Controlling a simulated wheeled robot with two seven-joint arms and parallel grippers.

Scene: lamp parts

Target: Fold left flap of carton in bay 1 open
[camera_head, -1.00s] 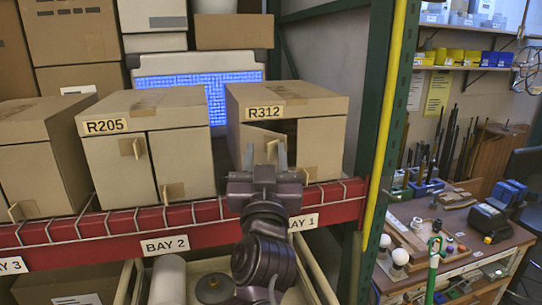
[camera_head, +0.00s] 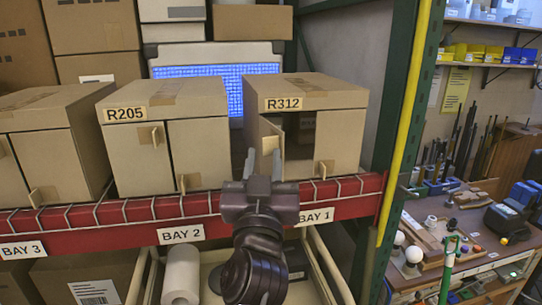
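The carton R312 (camera_head: 335,105) stands on the shelf above the BAY 1 label (camera_head: 315,216). Its left flap (camera_head: 264,130) is swung partly outward, and a dark gap shows between it and the right flap (camera_head: 338,145). A small tan tab (camera_head: 270,144) sits on the left flap. The right flap looks closed and has its own tab (camera_head: 324,168). My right gripper (camera_head: 263,165) is in front of the carton's lower left, fingers apart and pointing up, with nothing seen between them. I cannot tell whether a finger touches the left flap. My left gripper is not in view.
Carton R205 (camera_head: 160,108) stands to the left in bay 2, with another carton (camera_head: 45,150) beyond it. A red shelf beam with wire mesh (camera_head: 130,225) runs below. A green upright with a yellow strip (camera_head: 405,120) stands on the right. An open drawer is below.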

